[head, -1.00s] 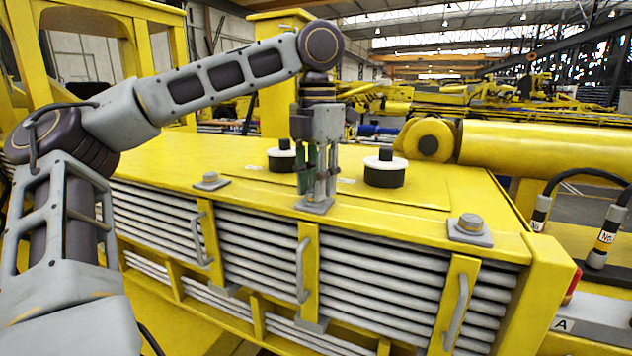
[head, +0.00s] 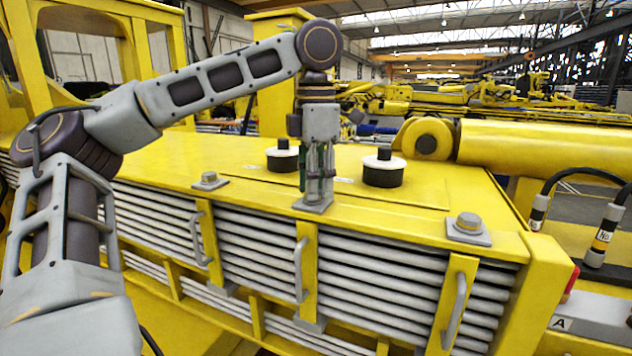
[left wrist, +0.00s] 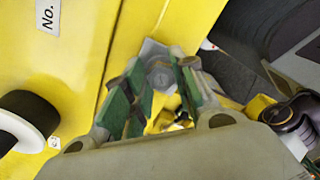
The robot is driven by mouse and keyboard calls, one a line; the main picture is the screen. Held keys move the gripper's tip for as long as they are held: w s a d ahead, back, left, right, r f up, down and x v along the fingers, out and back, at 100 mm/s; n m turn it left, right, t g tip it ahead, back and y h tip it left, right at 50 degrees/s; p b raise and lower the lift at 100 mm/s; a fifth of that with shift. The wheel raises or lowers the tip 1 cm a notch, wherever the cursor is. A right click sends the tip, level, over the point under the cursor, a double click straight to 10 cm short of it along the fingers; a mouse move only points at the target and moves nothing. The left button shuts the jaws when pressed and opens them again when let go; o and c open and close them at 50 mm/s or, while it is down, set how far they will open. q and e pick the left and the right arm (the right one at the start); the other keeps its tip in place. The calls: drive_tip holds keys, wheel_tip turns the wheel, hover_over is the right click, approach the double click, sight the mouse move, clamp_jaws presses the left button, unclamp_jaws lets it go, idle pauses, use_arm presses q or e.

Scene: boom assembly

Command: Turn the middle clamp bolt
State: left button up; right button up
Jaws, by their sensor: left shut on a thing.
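The middle clamp bolt stands on a grey square plate (head: 313,206) at the front edge of the yellow deck; its head is hidden by my fingers in the head view. My left gripper (head: 317,190) points straight down over it, fingers shut around the bolt. In the left wrist view, the bolt (left wrist: 161,76) shows between the green-padded fingertips, on its grey plate (left wrist: 153,50). The left clamp bolt (head: 209,177) and the right clamp bolt (head: 469,221) stand free on their own plates. My right gripper is not in view.
Two black-and-white round caps, the left one (head: 283,156) and the right one (head: 384,168), stand on the deck behind the gripper. Grey handles (head: 302,270) line the slatted front below. A yellow cylinder (head: 540,148) lies at the back right.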

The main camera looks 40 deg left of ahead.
use_arm(q)
drive_tip(key=shift+r, duration=0.2)
drive_tip(key=o, duration=0.9)
drive_tip(key=shift+c, duration=0.2)
drive_tip(key=shift+o, duration=0.8)
drive_tip(key=shift+f, duration=0.15)
drive_tip(key=shift+a, duration=0.1)
